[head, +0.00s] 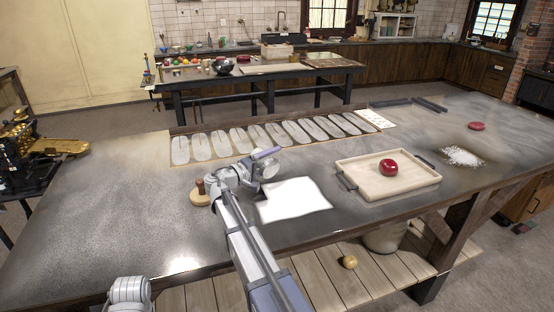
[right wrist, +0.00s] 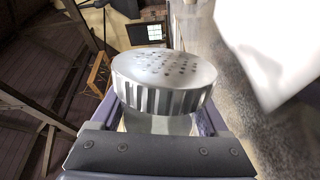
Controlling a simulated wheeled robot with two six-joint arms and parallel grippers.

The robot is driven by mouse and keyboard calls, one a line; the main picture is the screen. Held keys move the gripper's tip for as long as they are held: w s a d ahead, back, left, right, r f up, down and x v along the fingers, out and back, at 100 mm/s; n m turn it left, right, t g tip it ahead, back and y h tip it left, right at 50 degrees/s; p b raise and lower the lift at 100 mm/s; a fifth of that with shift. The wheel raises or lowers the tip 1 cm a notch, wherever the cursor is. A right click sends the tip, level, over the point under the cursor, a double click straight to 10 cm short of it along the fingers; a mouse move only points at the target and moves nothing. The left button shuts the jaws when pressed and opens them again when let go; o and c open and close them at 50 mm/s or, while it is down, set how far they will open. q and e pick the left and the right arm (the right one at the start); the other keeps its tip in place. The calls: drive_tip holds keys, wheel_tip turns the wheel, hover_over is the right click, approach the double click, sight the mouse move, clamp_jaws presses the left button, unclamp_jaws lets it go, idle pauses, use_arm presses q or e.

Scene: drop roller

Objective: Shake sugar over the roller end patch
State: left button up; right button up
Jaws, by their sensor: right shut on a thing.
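My right gripper (head: 266,163) is above the table, just behind the upper left of a flat white patch (head: 294,200). It is shut on a sugar shaker, whose ridged metal lid with small holes (right wrist: 165,75) fills the middle of the right wrist view. The shaker's body is mostly hidden by the gripper. A white surface (right wrist: 270,45) shows at the upper right of that view, apart from the lid. A loose white sugar-like patch (head: 463,157) lies at the table's right. I cannot tell which patch is the roller end. My left gripper is out of view.
A wooden tray (head: 372,191) with a red ball (head: 388,168) stands right of the white patch. A round wooden piece with a knob (head: 200,193) is left of my arm. Several oval moulds (head: 250,138) line the back. A brass machine (head: 45,147) stands left. The table's left is clear.

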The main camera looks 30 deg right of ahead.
drive_tip(key=shift+w+a, duration=0.25)
drive_tip(key=shift+a, duration=0.75)
drive_tip(key=shift+w+a, duration=0.25)
drive_tip(key=shift+a, duration=0.75)
drive_tip(key=shift+w+a, duration=0.25)
drive_tip(key=shift+a, duration=0.75)
drive_tip(key=shift+r, duration=0.1)
drive_tip(key=shift+r+n+p, duration=0.6)
drive_tip(key=shift+r+p, duration=0.05)
drive_tip(key=shift+p, duration=0.05)
drive_tip(key=r+n+p, duration=0.4)
drive_tip(key=n, duration=0.1)
drive_tip(key=w+r+n+p, duration=0.1)
drive_tip(key=r+n+p, duration=0.1)
drive_tip(key=n, duration=0.1)
drive_tip(key=shift+r, duration=0.1)
drive_tip(key=shift+w+a+n, duration=0.1)
drive_tip(key=shift+w+n, duration=0.2)
drive_tip(key=shift+n, duration=0.5)
drive_tip(key=w+n, duration=0.1)
drive_tip(key=n, duration=0.2)
drive_tip(key=w+n+p, duration=0.1)
drive_tip(key=n, duration=0.2)
drive_tip(key=w+r+n, duration=0.1)
drive_tip(key=n, duration=0.2)
drive_tip(key=shift+w+a+r, duration=0.1)
drive_tip(key=shift+w+a, duration=0.05)
drive_tip(key=shift+a, duration=0.05)
